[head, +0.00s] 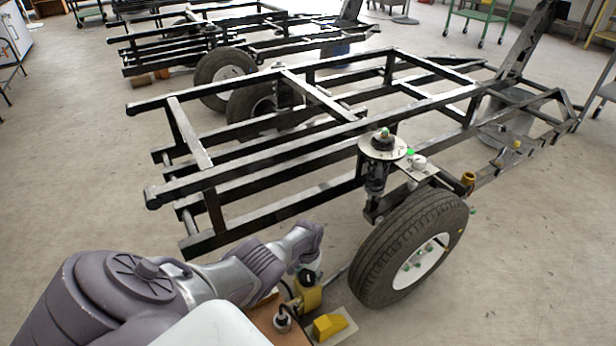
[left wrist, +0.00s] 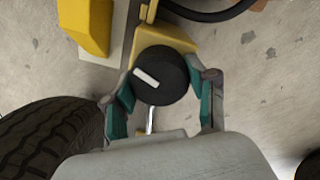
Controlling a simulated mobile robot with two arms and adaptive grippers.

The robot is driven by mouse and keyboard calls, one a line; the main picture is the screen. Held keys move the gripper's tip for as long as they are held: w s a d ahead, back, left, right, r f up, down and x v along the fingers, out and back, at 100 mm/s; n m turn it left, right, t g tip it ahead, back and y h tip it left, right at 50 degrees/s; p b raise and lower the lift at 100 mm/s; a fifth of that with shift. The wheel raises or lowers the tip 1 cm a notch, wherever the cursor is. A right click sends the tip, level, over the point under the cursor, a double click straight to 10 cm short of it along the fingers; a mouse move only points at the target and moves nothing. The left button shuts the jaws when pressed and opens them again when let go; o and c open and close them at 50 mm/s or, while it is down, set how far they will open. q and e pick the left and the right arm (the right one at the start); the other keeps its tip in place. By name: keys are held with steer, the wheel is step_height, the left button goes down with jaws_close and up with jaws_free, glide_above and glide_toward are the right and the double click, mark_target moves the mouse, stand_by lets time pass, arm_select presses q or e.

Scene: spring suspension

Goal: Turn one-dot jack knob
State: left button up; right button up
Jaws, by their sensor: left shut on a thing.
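The jack knob (left wrist: 165,72) is round and black with one white bar on top, tilted in the left wrist view. It sits on a yellow jack body (left wrist: 160,38), which also shows in the head view (head: 310,298) beside the wheel. My left gripper (left wrist: 160,84) is shut on the knob, with a teal-padded finger on each side of it. In the head view my left gripper (head: 306,262) reaches in from the left over the knob. I cannot make out any dot marking. My right gripper is not in view.
A tyre (head: 385,250) of the black trailer frame (head: 260,190) stands just right of the jack. A yellow block (head: 328,326) lies in front of the jack. A dark hose (left wrist: 215,14) curves past the jack. Open floor (head: 75,180) lies to the left.

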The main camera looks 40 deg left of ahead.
mark_target(308, 274)
arm_select(q)
steer(key=shift+s+n, duration=0.15)
steer(key=shift+n, duration=0.85)
steer(key=o, duration=1.2)
steer(key=shift+c, duration=0.2)
steer(key=shift+w+r, duration=0.2)
steer(key=shift+r, duration=0.6)
step_height(308, 274, up, 10)
steer(key=shift+s+r, duration=0.15)
steer(key=shift+r, duration=0.05)
